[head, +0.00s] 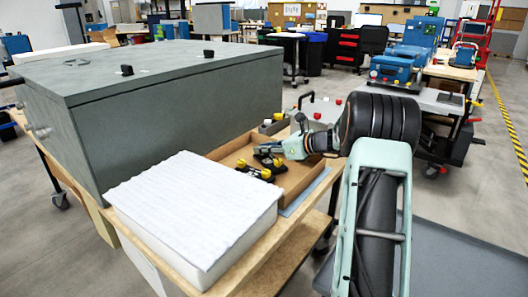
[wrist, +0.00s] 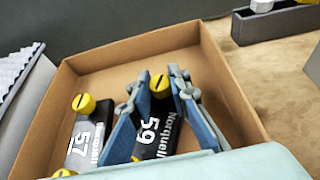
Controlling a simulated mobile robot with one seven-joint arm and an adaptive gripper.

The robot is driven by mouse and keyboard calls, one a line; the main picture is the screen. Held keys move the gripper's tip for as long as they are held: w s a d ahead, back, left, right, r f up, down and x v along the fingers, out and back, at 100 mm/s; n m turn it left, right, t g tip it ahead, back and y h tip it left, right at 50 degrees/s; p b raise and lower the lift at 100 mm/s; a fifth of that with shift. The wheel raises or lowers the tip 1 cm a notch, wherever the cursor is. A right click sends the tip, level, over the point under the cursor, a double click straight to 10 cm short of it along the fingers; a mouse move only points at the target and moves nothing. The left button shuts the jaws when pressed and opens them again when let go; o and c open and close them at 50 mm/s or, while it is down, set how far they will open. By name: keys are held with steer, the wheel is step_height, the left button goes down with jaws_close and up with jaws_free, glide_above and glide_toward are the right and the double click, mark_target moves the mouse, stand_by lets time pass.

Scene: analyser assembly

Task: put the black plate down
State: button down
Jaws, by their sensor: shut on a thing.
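A black plate (wrist: 157,130) marked "59" and "Norquell", with a yellow knob, is between the blue fingers of my gripper (wrist: 160,78) in the wrist view. The gripper is shut on it. The plate is inside the open cardboard tray (wrist: 228,80); I cannot tell whether it touches the tray floor. A second black plate (wrist: 92,135), marked "57" with yellow knobs, lies to its left in the same tray. In the head view my gripper (head: 279,150) reaches into the tray (head: 303,187) from the right and partly hides the held plate.
A white padded block (head: 190,205) stands in front of the tray on the wooden table. A large grey case (head: 170,110) stands behind and left. Small grey holders (head: 272,127) sit beyond the tray. Bare tabletop shows right of the tray (wrist: 275,85).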

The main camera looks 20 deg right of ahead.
steer(key=c, duration=1.8)
jaws_free()
steer(key=shift+f, duration=0.15)
steer(key=shift+s+d+r, duration=0.15)
steer(key=shift+s+r, duration=0.05)
steer(key=shift+r, duration=0.15)
steer(key=p+v, duration=0.2)
steer(key=v, duration=0.9)
steer(key=shift+s+d+p, duration=0.1)
steer(key=shift+s+p, duration=0.15)
steer(key=shift+p, duration=0.05)
